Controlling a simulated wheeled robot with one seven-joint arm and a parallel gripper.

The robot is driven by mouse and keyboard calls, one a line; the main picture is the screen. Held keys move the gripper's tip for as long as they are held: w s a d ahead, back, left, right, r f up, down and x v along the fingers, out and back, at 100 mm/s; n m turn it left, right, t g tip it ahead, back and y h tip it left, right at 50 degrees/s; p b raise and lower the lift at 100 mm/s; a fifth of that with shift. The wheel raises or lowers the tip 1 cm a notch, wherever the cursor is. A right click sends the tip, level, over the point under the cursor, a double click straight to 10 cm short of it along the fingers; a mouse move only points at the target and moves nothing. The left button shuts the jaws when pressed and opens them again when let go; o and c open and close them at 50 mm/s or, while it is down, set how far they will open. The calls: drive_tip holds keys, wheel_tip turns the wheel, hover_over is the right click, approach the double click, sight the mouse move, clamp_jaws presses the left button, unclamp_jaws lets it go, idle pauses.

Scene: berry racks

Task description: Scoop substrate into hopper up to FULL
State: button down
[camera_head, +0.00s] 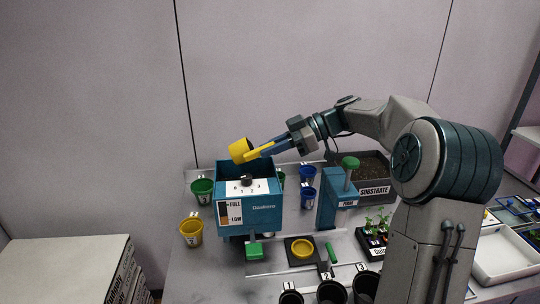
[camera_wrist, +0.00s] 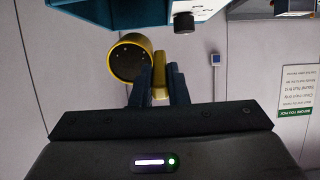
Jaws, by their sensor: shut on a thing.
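My gripper (camera_head: 270,147) is shut on the handle of a yellow scoop (camera_head: 241,151) and holds it above the blue hopper (camera_head: 265,215). The scoop's cup is tilted over the hopper's back left part. In the wrist view the scoop (camera_wrist: 148,60) shows a yellow rim around a dark round face, with its handle between the blue fingers of my gripper (camera_wrist: 160,85). The hopper (camera_wrist: 135,8) shows at the top there. The hopper's front has a level window (camera_head: 223,212) marked FULL and LOW; its exact level is too small to read. The substrate bin (camera_head: 375,187) holds dark substrate at the right.
A blue press (camera_head: 328,205) with a green knob stands between hopper and bin. A yellow pot (camera_head: 191,232), a green pot (camera_head: 202,190) and blue pots (camera_head: 307,174) stand around the hopper. Black pots (camera_head: 331,291) line the front. A seedling tray (camera_head: 374,243) lies right.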

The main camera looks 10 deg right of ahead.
drive_tip(key=f+y+b, duration=0.1)
drive_tip(key=b, duration=0.1)
drive_tip(key=f+y+b, duration=0.1)
drive_tip(key=b, duration=0.1)
drive_tip(key=shift+d, duration=0.25)
drive_tip(key=shift+y, duration=0.3)
drive_tip(key=shift+r, duration=0.15)
idle(0.3)
